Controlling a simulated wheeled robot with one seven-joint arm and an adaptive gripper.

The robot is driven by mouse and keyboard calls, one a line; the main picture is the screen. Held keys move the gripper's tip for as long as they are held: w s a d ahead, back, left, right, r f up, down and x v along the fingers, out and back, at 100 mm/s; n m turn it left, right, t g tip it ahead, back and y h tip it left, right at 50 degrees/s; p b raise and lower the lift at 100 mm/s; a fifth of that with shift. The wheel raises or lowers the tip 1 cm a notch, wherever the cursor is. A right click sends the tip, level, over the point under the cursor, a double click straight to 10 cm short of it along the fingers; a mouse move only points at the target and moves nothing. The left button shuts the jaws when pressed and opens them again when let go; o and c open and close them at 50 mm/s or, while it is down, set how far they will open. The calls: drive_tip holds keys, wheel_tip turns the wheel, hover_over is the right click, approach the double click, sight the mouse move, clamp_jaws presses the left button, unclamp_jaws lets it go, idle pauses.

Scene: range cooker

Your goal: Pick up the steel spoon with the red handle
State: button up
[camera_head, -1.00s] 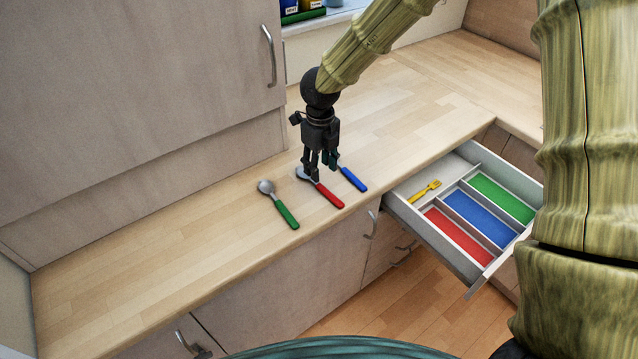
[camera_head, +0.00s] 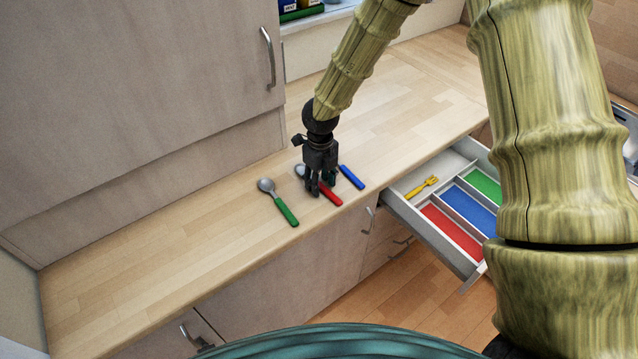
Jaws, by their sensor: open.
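The steel spoon with the red handle (camera_head: 330,197) lies on the wooden counter, its handle pointing to the lower right. Its steel bowl (camera_head: 299,170) shows just left of my gripper, and its middle is hidden behind the fingers. My gripper (camera_head: 321,190) points down, open, with its fingertips at the spoon's neck and the start of the red handle. I cannot tell whether the fingers touch the spoon or the counter.
A green-handled spoon (camera_head: 285,211) lies to the left and a blue-handled utensil (camera_head: 351,177) close on the right. An open drawer (camera_head: 428,232) at right has red, blue and green compartments and a yellow fork (camera_head: 421,187). The counter's left side is clear.

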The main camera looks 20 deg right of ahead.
clamp_jaws()
drive_tip(key=shift+r, duration=0.15)
